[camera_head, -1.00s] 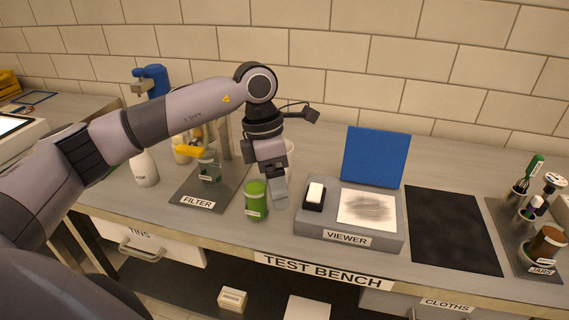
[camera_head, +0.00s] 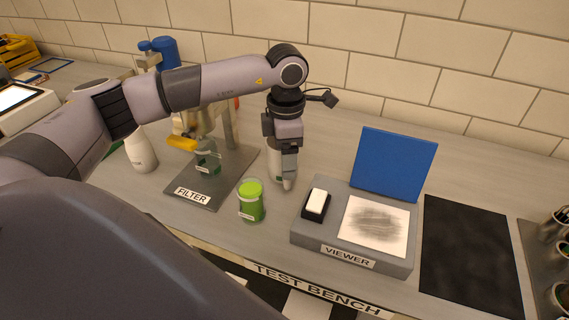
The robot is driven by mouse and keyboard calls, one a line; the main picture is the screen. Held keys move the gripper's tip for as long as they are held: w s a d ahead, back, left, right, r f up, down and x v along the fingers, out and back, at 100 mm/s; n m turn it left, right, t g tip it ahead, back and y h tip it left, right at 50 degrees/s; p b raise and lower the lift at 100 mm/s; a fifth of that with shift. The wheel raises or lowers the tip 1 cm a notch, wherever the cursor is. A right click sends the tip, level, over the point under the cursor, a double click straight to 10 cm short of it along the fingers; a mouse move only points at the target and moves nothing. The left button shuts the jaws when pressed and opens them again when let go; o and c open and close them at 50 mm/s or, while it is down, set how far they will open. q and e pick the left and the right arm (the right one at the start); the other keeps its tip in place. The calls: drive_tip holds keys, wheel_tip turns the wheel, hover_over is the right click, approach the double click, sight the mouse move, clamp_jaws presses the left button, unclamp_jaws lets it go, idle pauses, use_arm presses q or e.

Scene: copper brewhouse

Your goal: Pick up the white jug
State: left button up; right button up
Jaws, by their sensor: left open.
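A white vessel, likely the white jug (camera_head: 273,168), stands on the bench just behind my left gripper. Only a strip of it shows, to the left of the fingers; the rest is hidden by the gripper. My left gripper (camera_head: 287,182) points straight down in front of it, with its fingers low beside the vessel. The gripper is open, seen side-on so that one finger hides the other. I cannot tell whether the fingers touch the vessel. My right gripper is not in view.
A green jar (camera_head: 251,201) stands close in front-left of the gripper. The grey viewer (camera_head: 318,237) with raised blue lid (camera_head: 394,164) is to the right, beside a black mat (camera_head: 468,255). A filter stand (camera_head: 205,191) and white bottle (camera_head: 141,152) are at left.

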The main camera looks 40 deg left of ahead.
use_arm(q)
wheel_tip(320, 180, down, 6)
drive_tip(key=shift+r+p, duration=0.1)
drive_tip(key=shift+p, duration=0.3)
drive_tip(key=c, duration=1.1)
drive_tip(key=shift+c, duration=0.2)
